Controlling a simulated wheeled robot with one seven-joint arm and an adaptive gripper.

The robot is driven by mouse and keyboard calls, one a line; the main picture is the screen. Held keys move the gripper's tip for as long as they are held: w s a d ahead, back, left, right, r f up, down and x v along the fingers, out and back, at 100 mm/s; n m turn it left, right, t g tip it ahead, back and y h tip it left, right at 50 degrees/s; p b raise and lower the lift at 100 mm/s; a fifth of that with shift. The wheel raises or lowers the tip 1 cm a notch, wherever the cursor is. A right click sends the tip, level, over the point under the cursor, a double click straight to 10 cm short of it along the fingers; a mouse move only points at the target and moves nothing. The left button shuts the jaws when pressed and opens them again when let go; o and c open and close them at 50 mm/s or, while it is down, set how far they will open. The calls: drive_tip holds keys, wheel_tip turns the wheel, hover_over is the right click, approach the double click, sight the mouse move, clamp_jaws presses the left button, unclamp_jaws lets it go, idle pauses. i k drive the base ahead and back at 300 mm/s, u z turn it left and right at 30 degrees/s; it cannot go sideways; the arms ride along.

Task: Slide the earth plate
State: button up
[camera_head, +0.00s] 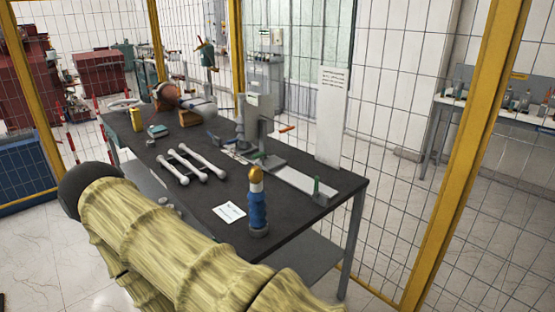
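A long, flat, light grey plate (296,178) lies on the dark table (200,222) towards its right end. It looks like the earth plate, but no label confirms this. A small green upright piece (316,188) stands at its near right end. The plate's far end meets the base of a grey upright apparatus (260,115). My gripper is not in view. My arm, in a yellowish ribbed cover, crosses the lower left and hides the table's near left edge.
A blue post with a yellow top (257,205) stands near the table's front edge, beside a white card (229,213). Several white rods (187,164) lie left of the plate. A white panel (331,118) stands behind it. Yellow-framed mesh fencing (465,150) surrounds the table.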

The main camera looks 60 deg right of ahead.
sight(256, 126)
drive_tip(key=u, duration=0.05)
drive_tip(key=k, duration=0.1)
drive_tip(key=z, duration=1.1)
